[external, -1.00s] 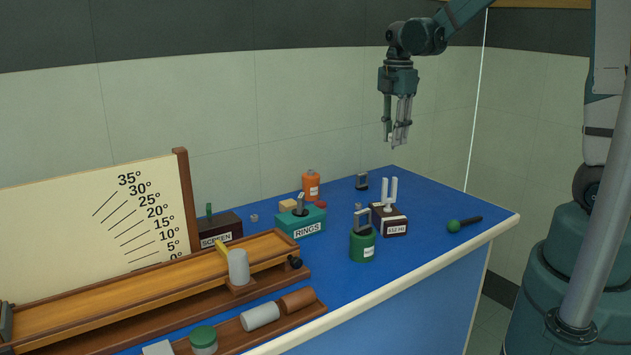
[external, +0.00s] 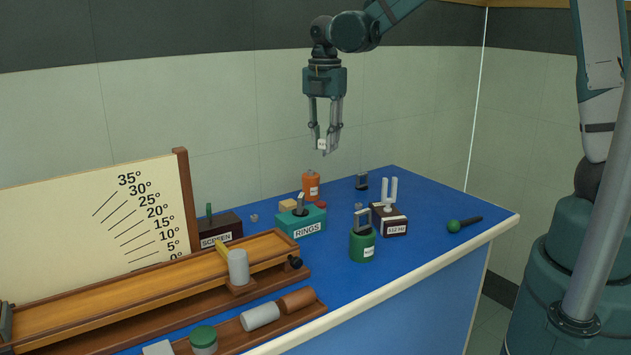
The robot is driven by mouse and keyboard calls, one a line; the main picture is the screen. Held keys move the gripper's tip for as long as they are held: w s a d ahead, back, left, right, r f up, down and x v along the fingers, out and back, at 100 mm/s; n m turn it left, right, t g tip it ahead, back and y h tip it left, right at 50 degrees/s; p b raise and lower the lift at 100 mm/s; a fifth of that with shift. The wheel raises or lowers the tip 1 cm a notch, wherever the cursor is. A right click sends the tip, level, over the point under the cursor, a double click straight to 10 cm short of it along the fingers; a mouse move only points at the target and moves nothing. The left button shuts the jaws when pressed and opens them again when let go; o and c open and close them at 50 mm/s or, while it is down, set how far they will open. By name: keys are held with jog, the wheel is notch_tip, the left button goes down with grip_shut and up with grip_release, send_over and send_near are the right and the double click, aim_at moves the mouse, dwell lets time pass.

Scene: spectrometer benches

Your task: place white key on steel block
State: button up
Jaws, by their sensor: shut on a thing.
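My gripper (external: 323,146) is in the air above the back of the blue table, pointing down, with its fingers shut on a small white piece (external: 322,145). The piece looks like the white key, with a tiny dark mark on its face. Which thing is the steel block is not certain. A similar grey cylinder (external: 260,317) lies in the wooden tray in front. Both are well below and left of my gripper.
The tray (external: 319,310) also holds a brown cylinder (external: 297,300).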

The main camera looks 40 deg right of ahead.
jog(key=s+a+n+p, duration=0.1)
jog(key=s+a+n, duration=0.25)
jog(key=a, duration=1.35)
jog(key=s+a+n+p, duration=0.1)
jog(key=s+a+n, duration=0.3)
jog(key=a, duration=1.2)
jog(key=s+a+f+n+p, duration=0.2)
jog(key=s+a+n, duration=0.3)
jog(key=s+a, duration=1.9)
jog(key=shift+w+a+f, duration=0.2)
jog(key=shift+w+f, duration=0.05)
jog(key=shift+f, duration=0.5)
jog(key=shift+w+a+f, duration=0.15)
jog(key=shift+w+f, duration=0.15)
jog(key=shift+f, duration=0.4)
jog(key=shift+w+a+f, duration=0.2)
jog(key=shift+w+f, duration=0.05)
jog(key=shift+f, duration=0.5)
jog(key=shift+f, duration=0.1)
jog(key=shift+f, duration=3.05)
jog(key=shift+f, duration=0.1)
